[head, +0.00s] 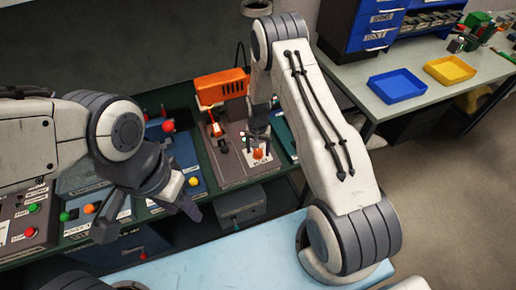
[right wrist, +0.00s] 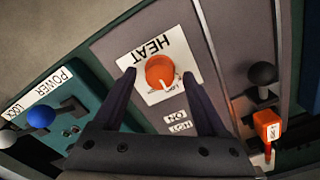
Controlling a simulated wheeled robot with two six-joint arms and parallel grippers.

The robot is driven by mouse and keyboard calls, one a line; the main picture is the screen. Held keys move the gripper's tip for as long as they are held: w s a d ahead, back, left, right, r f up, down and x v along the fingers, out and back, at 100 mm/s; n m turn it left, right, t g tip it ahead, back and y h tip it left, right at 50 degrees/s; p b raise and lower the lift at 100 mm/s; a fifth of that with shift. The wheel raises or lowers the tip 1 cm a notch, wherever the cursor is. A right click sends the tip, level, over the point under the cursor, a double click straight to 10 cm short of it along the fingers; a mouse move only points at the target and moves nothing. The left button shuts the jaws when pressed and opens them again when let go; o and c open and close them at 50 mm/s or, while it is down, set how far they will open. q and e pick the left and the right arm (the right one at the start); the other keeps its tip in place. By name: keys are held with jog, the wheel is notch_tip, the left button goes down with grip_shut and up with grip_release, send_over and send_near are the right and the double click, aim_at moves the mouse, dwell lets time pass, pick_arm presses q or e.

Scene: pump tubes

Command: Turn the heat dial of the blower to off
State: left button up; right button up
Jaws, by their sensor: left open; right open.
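The heat dial (right wrist: 160,72) is a round orange knob on a white plate marked HEAT, which appears upside down in the right wrist view. Its white pointer line points toward the bottom of that picture, by small print I cannot read surely. The dial also shows in the head view (head: 259,154) on the grey panel below the orange blower (head: 222,86). My right gripper (right wrist: 160,76) is open, one finger on each side of the dial; contact is not visible. My left gripper (head: 148,215) is open and empty over the panels at left.
An orange-tipped lever (right wrist: 266,125) and a black-knobbed lever (right wrist: 262,73) stand beside the dial. A teal POWER panel with a blue knob (right wrist: 40,117) is on the other side. Blue (head: 397,86) and yellow (head: 449,70) trays lie on the far-right table.

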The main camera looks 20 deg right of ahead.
grip_shut()
jog(key=n+b, duration=0.2)
jog(key=n, duration=0.1)
jog(key=shift+f+n, duration=0.1)
jog(key=shift+n, duration=0.3)
jog(key=n+b, duration=0.2)
jog(key=n, duration=0.1)
jog(key=shift+n+b, duration=0.35)
jog(key=shift+n, duration=0.75)
grip_release()
